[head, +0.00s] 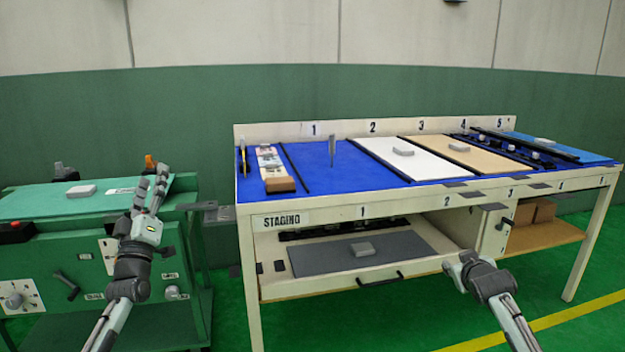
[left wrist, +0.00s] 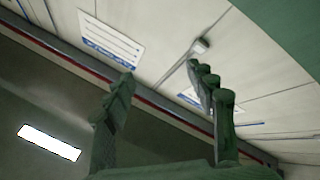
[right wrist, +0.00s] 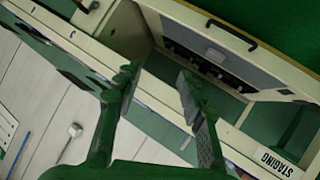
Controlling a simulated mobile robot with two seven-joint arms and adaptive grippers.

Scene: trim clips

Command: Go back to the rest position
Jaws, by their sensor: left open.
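My left gripper (head: 152,188) is raised in front of the green machine, its fingers pointing up. In the left wrist view its two fingers (left wrist: 165,90) stand apart with nothing between them. My right gripper (head: 458,270) is in front of the workbench, near the right front corner of the pulled-out staging drawer (head: 300,262). In the right wrist view its fingers (right wrist: 158,85) are apart and empty. A grey block (head: 362,249) lies on the dark mat in the drawer. I cannot tell whether the right gripper touches the bench.
The workbench top has numbered bays with a blue mat (head: 345,178), a white panel (head: 380,147), a tan panel (head: 480,162) and several grey blocks. A brown block (head: 280,185) sits at left. The green machine (head: 40,250) stands beside it. Green floor (head: 400,325) is open in front.

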